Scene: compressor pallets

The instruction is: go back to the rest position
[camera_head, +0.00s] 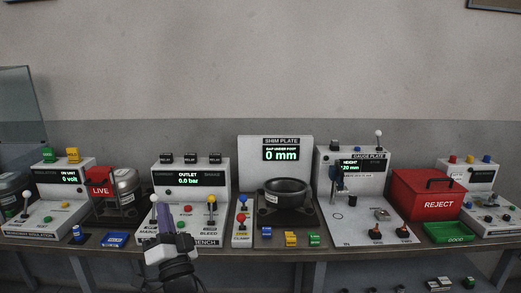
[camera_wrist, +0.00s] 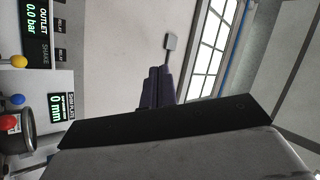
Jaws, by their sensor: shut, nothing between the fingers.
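My gripper (camera_head: 163,214) is raised in front of the outlet test station (camera_head: 189,180) in the head view, its dark fingers pointing up. In the wrist view the fingers of my gripper (camera_wrist: 157,88) are together with nothing between them. The wrist view is turned on its side, and the fingers stand against the bare wall. The lower part of the outlet station is partly hidden behind my arm.
A long bench (camera_head: 325,252) carries a shim plate station (camera_head: 247,152), a gauge station (camera_head: 367,210), a red reject box (camera_head: 415,203) and a green tray (camera_head: 449,233). Small coloured blocks lie near its front edge. The air above the bench is clear.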

